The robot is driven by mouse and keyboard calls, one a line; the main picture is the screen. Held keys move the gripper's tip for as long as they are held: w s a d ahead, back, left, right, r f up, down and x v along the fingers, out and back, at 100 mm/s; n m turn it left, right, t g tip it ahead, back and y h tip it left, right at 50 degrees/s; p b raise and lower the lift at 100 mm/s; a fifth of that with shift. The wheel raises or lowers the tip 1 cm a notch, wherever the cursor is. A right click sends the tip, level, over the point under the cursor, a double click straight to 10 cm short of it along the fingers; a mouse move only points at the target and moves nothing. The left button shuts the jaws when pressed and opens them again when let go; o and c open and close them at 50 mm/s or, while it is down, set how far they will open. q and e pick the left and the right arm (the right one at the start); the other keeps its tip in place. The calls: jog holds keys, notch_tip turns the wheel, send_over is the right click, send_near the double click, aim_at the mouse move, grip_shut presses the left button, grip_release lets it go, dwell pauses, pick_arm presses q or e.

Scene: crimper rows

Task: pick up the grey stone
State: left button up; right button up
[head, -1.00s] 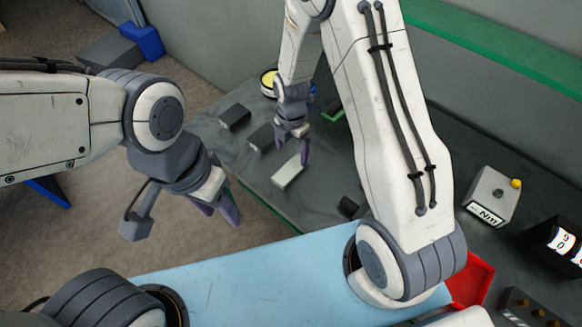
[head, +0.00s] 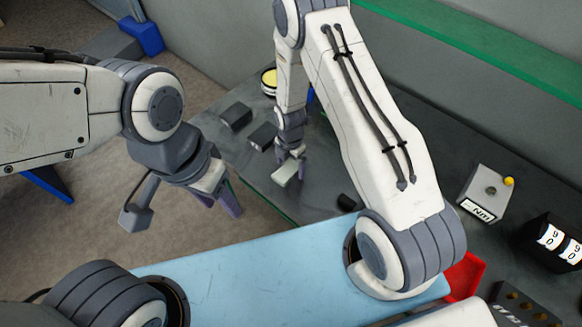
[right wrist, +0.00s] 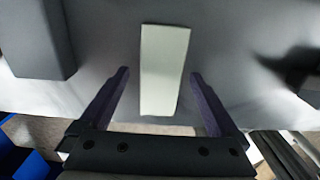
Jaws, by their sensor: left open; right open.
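A pale grey oblong block, which looks to be the grey stone (head: 284,174), lies on the dark bench near its front edge. My right gripper (head: 292,160) is open right at it, partly covering it in the head view. In the right wrist view the stone (right wrist: 165,68) lies lengthwise between the two spread fingers (right wrist: 159,74), with a gap on each side. Its height relative to the fingertips is hard to tell. My left gripper (head: 226,203) is open and empty, in front of the bench edge and well left of the stone.
Two dark grey blocks (head: 236,116) (head: 262,136) lie left of the stone; one shows close by in the wrist view (right wrist: 38,38). A small black piece (head: 347,202) lies to the right. A yellow-topped tin (head: 269,80) stands behind. A red tray (head: 465,277) and a torque box (head: 486,193) are farther right.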

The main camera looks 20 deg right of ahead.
aim_at(290, 166)
grip_shut()
jog(key=shift+r, duration=0.15)
jog(key=shift+r+b, duration=0.4)
jog(key=shift+r, duration=0.1)
notch_tip(290, 166, up, 2)
jog(key=shift+w+r+b, duration=0.1)
jog(key=shift+r+b, duration=0.15)
jog(key=shift+b, duration=0.35)
jog(key=s+d+r+b, duration=0.3)
jog(key=s+r, duration=0.4)
jog(key=s, duration=0.4)
jog(key=shift+d+r, duration=0.15)
jog(key=shift+d, duration=0.55)
